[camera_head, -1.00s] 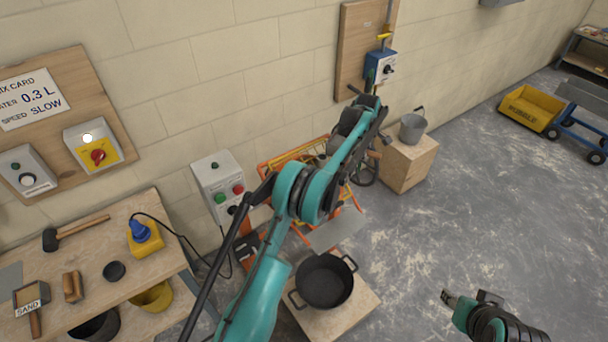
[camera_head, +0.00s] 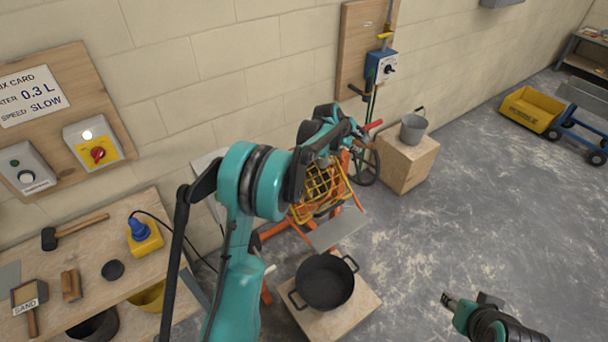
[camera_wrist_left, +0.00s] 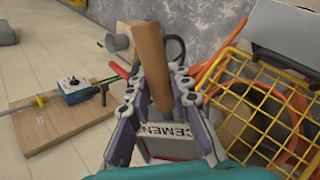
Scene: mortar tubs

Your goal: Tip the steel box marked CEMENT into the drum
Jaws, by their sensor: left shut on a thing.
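The steel box marked CEMENT (camera_wrist_left: 172,132) shows in the left wrist view, partly hidden by my fingers. Its brown wooden handle (camera_wrist_left: 152,60) stands up between the fingers. My left gripper (camera_wrist_left: 158,100) is shut on it. In the head view my left gripper (camera_head: 350,132) is over the back of the mixer, and the box cannot be made out there. The mixer's drum sits behind a yellow wire guard (camera_head: 322,188), below the gripper; in the wrist view the guard (camera_wrist_left: 262,105) is to the right. My right gripper (camera_head: 447,298) is at lower right, its jaw state unclear.
A black tub (camera_head: 325,283) stands on a wooden block before the mixer. A grey bucket (camera_head: 412,128) stands on another block to the right. The workbench (camera_head: 85,250) at left bears a SAND box (camera_head: 30,295) and a mallet. The floor at right is mostly clear.

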